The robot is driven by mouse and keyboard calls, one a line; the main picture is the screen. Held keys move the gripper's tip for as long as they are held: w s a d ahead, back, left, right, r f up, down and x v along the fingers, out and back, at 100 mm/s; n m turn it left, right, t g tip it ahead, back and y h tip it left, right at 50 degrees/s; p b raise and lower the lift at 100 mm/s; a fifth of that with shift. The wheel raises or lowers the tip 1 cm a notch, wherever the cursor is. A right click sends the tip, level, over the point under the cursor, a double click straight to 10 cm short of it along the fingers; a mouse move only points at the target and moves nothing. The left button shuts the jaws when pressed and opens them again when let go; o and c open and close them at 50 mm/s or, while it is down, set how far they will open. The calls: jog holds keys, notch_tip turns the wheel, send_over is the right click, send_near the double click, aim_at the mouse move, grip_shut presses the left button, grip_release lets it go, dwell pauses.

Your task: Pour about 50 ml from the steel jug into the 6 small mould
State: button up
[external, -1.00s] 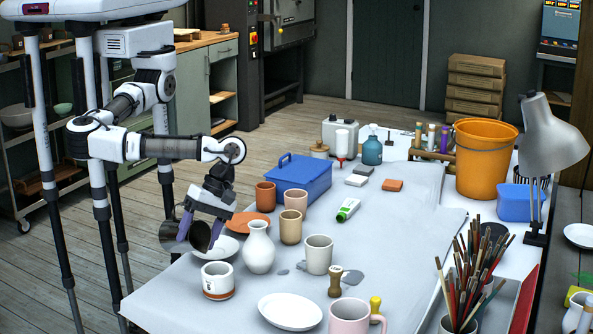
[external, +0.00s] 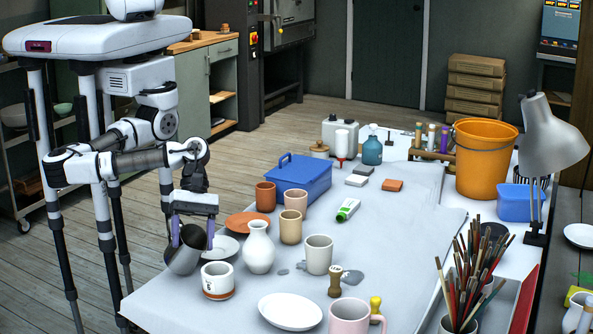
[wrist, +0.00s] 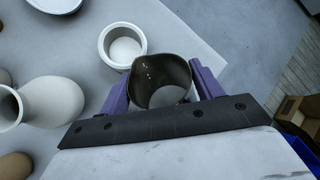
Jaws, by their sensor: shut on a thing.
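The steel jug (external: 184,256) is dark grey and hangs in my gripper (external: 193,235) at the table's left edge, leaning somewhat. In the wrist view my gripper (wrist: 161,84) has its purple fingers on either side of the jug (wrist: 146,72). Its mouth is open to the camera, with a pale patch low inside. A small white round pot with an orange-brown band, apparently the mould (external: 217,283), stands upright on the table, right of and nearer the camera than the jug. The wrist view shows this mould (wrist: 104,44) beside the jug's lip, with a pale surface inside.
A white vase (external: 259,250), a white plate (external: 225,247) and a terracotta dish (external: 247,222) stand close to the right. Floor lies open left of the table.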

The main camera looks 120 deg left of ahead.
aim_at(185, 232)
jog(key=s+t+b, duration=0.1)
jog(key=b, duration=0.1)
jog(key=s+t+b, duration=0.1)
jog(key=b, duration=0.1)
jog(key=shift+s+a+f+m+h, duration=0.15)
jog(key=shift+s+m+h, duration=0.1)
jog(key=shift+m+h, duration=0.15)
jog(key=shift+b, duration=1)
jog(key=shift+t+b, duration=0.3)
jog(key=shift+b, duration=0.2)
jog(key=b, duration=0.5)
jog(key=shift+s+t, duration=0.35)
jog(key=shift+t, duration=0.05)
jog(key=shift+s+h+b, duration=0.15)
jog(key=shift+h+b, duration=0.15)
jog(key=shift+b, duration=0.65)
jog(key=s+t+b, duration=0.1)
jog(key=b, duration=0.3)
jog(key=m+t+b, duration=0.1)
jog(key=b, duration=0.4)
jog(key=shift+s+a+f+h, duration=0.2)
jog(key=shift+s+h, duration=0.1)
jog(key=shift+s, duration=0.1)
jog(key=shift+s+t+b, duration=0.25)
jog(key=shift+t+b, duration=0.05)
jog(key=shift+b, duration=0.55)
jog(key=shift+r, duration=0.1)
